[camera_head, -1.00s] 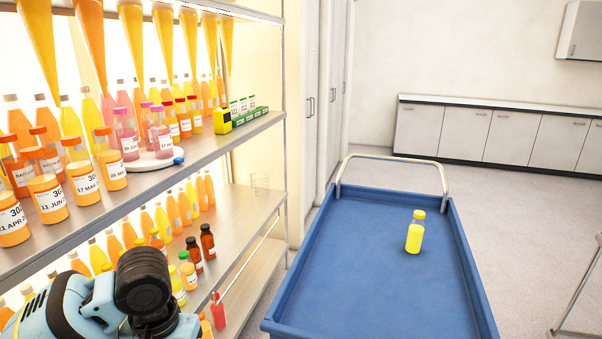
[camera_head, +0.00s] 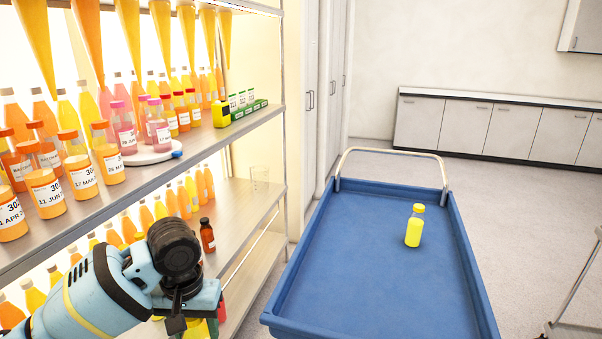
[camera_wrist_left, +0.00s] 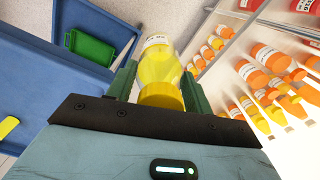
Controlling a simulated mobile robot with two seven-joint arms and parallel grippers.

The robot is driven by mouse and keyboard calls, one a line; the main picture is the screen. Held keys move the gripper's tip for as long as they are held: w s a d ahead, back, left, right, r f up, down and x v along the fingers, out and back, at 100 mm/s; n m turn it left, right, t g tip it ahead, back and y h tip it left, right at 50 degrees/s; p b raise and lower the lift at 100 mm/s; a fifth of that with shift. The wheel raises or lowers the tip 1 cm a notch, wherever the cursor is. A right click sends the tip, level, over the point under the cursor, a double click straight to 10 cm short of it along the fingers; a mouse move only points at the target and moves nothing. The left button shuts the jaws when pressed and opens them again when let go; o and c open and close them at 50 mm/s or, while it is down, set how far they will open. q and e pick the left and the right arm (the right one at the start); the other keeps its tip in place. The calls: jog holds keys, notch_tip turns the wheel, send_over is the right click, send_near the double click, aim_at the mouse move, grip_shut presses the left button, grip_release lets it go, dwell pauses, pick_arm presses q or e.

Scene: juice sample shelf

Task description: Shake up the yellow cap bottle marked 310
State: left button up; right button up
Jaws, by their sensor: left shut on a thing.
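In the left wrist view my left gripper (camera_wrist_left: 158,86) is shut on a yellow-capped bottle (camera_wrist_left: 157,66) with yellow contents. Its cap points toward the wrist, and its white label is too small to read. In the head view my left gripper (camera_head: 190,300) is low beside the lower shelf, and my wrist mostly hides the held bottle. Another yellow bottle with a yellow cap (camera_head: 414,228) stands upright on the blue cart (camera_head: 340,270), with no readable label. My right gripper is not in view.
A brown bottle (camera_head: 207,236) stands near the lower shelf's edge. Most of the cart is clear.

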pick_arm(q)
jog(key=s+a, duration=0.2)
jog(key=s, duration=0.5)
jog(key=w, duration=0.2)
jog(key=w+d, duration=0.1)
jog(key=w, duration=0.2)
jog(key=w+d, duration=0.1)
jog(key=w, duration=0.1)
jog(key=shift+w+d, duration=0.1)
jog(key=shift+w, duration=0.2)
jog(key=s+a, duration=0.3)
jog(key=s, duration=0.5)
jog(key=w+d, duration=0.1)
jog(key=w, duration=0.1)
jog(key=w+d, duration=0.1)
jog(key=w, duration=0.2)
jog(key=w+d, duration=0.1)
jog(key=w, duration=0.2)
jog(key=s+a, duration=0.2)
jog(key=s, duration=0.5)
jog(key=shift+a, duration=0.15)
